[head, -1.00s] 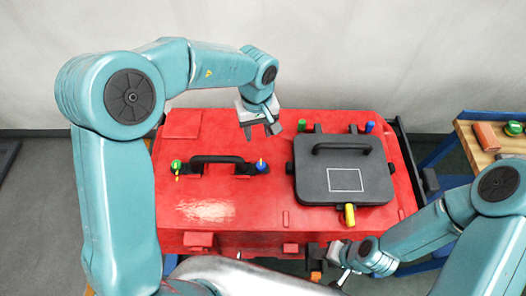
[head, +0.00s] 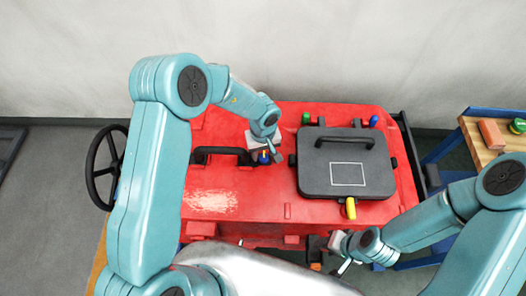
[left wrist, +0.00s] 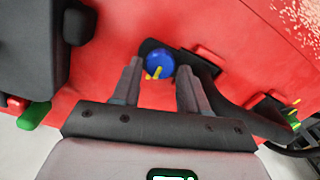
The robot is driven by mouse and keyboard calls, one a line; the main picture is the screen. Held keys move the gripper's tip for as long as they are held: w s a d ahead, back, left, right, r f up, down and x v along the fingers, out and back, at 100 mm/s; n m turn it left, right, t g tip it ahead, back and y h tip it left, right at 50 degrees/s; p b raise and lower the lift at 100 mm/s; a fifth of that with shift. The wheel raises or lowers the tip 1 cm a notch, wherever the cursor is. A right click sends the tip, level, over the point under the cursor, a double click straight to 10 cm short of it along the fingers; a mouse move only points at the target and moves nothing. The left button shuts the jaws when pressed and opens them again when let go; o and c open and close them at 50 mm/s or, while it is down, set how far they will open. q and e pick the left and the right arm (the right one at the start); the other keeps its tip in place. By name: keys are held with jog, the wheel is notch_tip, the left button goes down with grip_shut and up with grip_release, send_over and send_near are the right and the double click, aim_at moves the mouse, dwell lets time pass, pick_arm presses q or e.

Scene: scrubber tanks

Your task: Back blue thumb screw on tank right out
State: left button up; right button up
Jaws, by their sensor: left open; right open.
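The blue thumb screw (head: 264,157) with a yellow mark sits at the right end of the black handle (head: 222,151) on the red tank (head: 230,175). In the left wrist view the blue screw (left wrist: 159,62) lies between the spread fingertips, with red visible on both sides. My left gripper (head: 262,146) is open over it, partly covering it in the head view; I cannot tell whether the fingers touch it. The handle's other end with a green screw (left wrist: 293,119) shows in the left wrist view. My right gripper (head: 340,262) is open and empty at the tank's front edge.
A black lid (head: 345,165) stands right of the screw, with a green knob (head: 306,118), another blue knob (head: 373,121) and a yellow one (head: 350,208) around it. A black wheel (head: 92,165) is at the left. A wooden bench (head: 480,135) is at the right.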

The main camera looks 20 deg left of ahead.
pick_arm(q)
jog(key=shift+s+d+f, duration=0.15)
jog(key=shift+d, duration=0.05)
jog(key=shift+s+d+r, duration=0.25)
jog(key=shift+s+r, duration=0.05)
jog(key=shift+s, duration=0.15)
jog(key=shift+w+a+f, duration=0.1)
jog(key=shift+a, duration=0.05)
jog(key=shift+w+a+f, duration=0.15)
jog(key=shift+w, duration=0.1)
jog(key=c, duration=0.4)
jog(key=shift+w+f, duration=0.1)
jog(key=shift+w, duration=0.05)
jog(key=c, duration=0.4)
jog(key=shift+s, duration=0.25)
pick_arm(e)
jog(key=shift+s+d+r, duration=0.1)
jog(key=shift+s+d, duration=0.1)
jog(key=shift+s, duration=0.1)
